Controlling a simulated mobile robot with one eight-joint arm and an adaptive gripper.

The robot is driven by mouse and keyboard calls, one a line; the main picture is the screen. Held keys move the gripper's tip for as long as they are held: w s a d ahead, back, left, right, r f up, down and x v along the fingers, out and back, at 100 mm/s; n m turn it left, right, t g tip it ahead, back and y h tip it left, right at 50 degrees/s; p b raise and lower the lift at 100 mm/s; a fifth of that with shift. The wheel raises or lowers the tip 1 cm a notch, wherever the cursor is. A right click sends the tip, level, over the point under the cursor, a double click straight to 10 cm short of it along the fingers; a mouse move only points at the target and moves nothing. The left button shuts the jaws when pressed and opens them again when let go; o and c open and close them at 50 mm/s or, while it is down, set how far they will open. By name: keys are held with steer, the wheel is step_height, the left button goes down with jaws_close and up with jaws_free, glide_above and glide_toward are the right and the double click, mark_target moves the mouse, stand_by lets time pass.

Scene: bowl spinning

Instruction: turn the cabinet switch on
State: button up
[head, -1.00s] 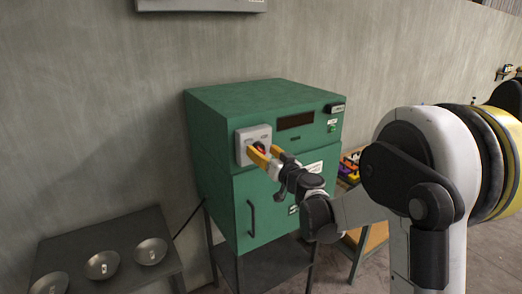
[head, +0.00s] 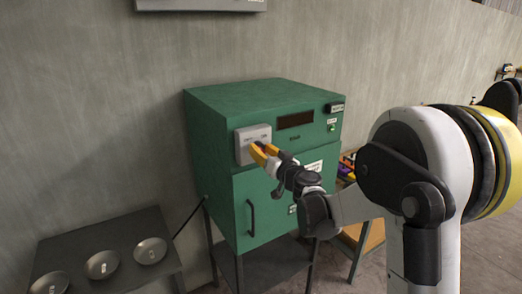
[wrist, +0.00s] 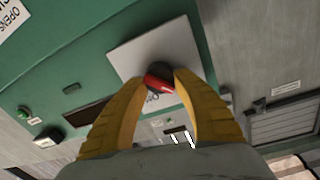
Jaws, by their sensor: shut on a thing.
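The green cabinet (head: 228,116) stands on a dark stand against the wall. Its switch is a red and black knob (wrist: 158,78) on a light grey square plate (wrist: 190,40), which also shows in the head view (head: 246,136) on the upper left of the cabinet front. My gripper (wrist: 160,86) has its two yellow fingers closed on the knob, one on each side. In the head view my gripper (head: 262,152) reaches the plate from the lower right, and its fingers hide the knob there. The knob looks turned at a slant in the wrist view.
A dark table (head: 62,249) with several metal bowls stands at the lower left. The cabinet door has a dark handle (head: 251,217) below the switch. A green button (head: 332,127) is at the cabinet's upper right. A wooden table with coloured items stands behind my arm.

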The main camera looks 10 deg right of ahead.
steer(key=m+b, duration=0.1)
steer(key=m, duration=0.3)
steer(key=m+b, duration=0.1)
steer(key=m, duration=0.3)
steer(key=shift+d+g, duration=0.15)
steer(key=shift+g, duration=0.15)
steer(key=m+b, duration=0.1)
steer(key=m, duration=0.3)
steer(key=shift+w+f+m, duration=0.1)
steer(key=shift+m, duration=0.3)
steer(key=m+y+b, duration=0.1)
steer(key=m, duration=0.2)
steer(key=shift+m, duration=0.4)
steer(key=o, duration=1.2)
